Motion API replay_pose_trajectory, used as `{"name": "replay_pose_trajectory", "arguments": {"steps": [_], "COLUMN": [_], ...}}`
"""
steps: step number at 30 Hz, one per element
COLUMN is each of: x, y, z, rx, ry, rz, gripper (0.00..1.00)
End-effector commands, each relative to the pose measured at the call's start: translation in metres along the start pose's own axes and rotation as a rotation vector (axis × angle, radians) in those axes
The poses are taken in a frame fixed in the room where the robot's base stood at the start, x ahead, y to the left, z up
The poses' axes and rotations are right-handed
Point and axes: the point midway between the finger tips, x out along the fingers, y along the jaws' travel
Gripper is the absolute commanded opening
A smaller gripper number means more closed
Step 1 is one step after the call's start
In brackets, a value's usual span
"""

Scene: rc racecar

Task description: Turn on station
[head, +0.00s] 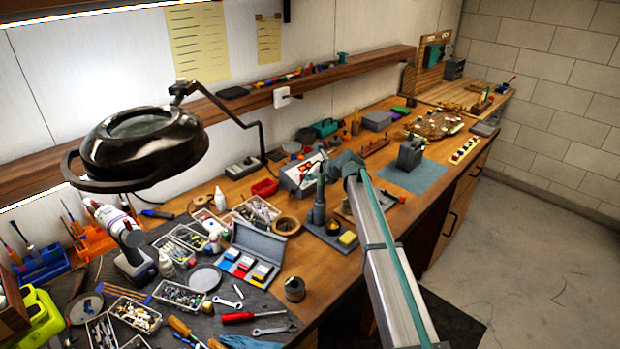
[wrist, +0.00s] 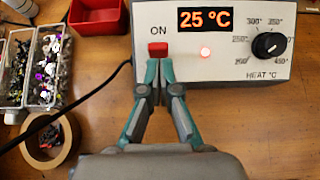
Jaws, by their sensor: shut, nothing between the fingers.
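The station (head: 298,174) is a light box with a sloped front on the wooden bench in the head view. In the wrist view the station's front panel (wrist: 222,72) shows a lit orange display (wrist: 205,18) reading 25 °C. A black heat knob (wrist: 268,45) is at the right of the panel. My gripper (wrist: 158,64) is shut and empty, its fingertips together just below the red switch in the picture. I cannot tell whether they touch it.
A black cable (wrist: 65,115) runs left of my gripper. A red bin (wrist: 98,15), parts trays (wrist: 45,70) and a tape roll (wrist: 48,145) lie to the left. In the head view, a magnifier lamp (head: 140,145) hangs over the cluttered left bench.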

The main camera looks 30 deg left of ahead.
Motion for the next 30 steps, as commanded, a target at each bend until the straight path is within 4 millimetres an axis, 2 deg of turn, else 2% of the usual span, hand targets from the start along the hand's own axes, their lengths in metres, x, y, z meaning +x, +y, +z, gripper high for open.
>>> {"name": "replay_pose_trajectory", "arguments": {"steps": [12,25,30], "x": [-0.009,-0.011,-0.020], "y": [0.000,0.000,-0.001], "z": [0.013,0.014,0.021], "rx": [0.000,0.000,0.000], "ry": [0.000,0.000,0.000], "rz": [0.000,0.000,-0.001], "gripper": [0.00,0.00,0.00]}}
